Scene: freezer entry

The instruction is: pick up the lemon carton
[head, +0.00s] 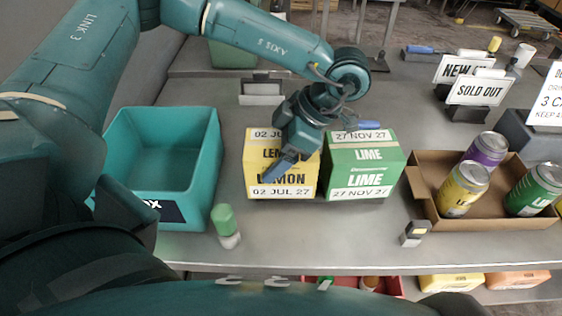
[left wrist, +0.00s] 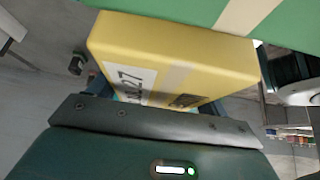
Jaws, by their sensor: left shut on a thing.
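The lemon carton (head: 257,170) is yellow, with a white date label reading 02 JUL 27. It stands upright on the grey counter, left of the green lime carton (head: 365,160), with almost no gap. My left gripper (head: 290,150) is over the lemon carton and shut on it, one blue finger across its front face. The other finger is mostly hidden in the head view. In the left wrist view the lemon carton (left wrist: 190,50) fills the space before the palm, and the green lime carton (left wrist: 205,8) lies right beyond it. My right gripper is not in view.
A teal bin (head: 213,165), empty, stands left. A small green-capped bottle (head: 227,228) is at the front edge. A cardboard tray (head: 430,195) with several cans (head: 462,190) is at the right. Sign holders (head: 478,92) stand behind. Bare counter lies before the cartons.

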